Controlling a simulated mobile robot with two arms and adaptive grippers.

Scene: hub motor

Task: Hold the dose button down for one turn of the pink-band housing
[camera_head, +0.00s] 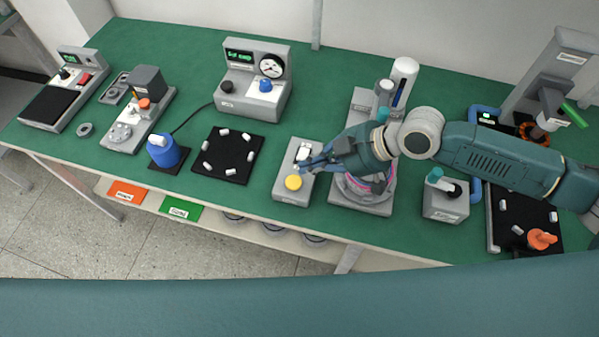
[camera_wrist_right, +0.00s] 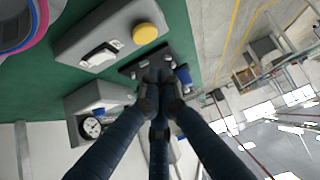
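The yellow dose button (camera_head: 293,183) sits on a grey box (camera_head: 283,197), which also carries a white rocker-like part. The button also shows in the wrist view (camera_wrist_right: 145,33). The pink-band housing (camera_head: 378,184) sits in a grey station right of that box, partly hidden under my right arm. Its pink rim shows at the upper left of the wrist view (camera_wrist_right: 40,22). My right gripper (camera_head: 303,166) has its fingers brought together, with nothing seen between them. Its tips are above the grey box, behind the button; in the wrist view (camera_wrist_right: 157,78) they look apart from the button. My left gripper is not in view.
A black mat (camera_head: 226,170) with several small white pieces lies left of the button box. A blue container (camera_head: 164,152) and a gauge unit (camera_head: 256,80) stand beyond. A small grey box (camera_head: 445,206) stands right of the housing station. Green table shows between them.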

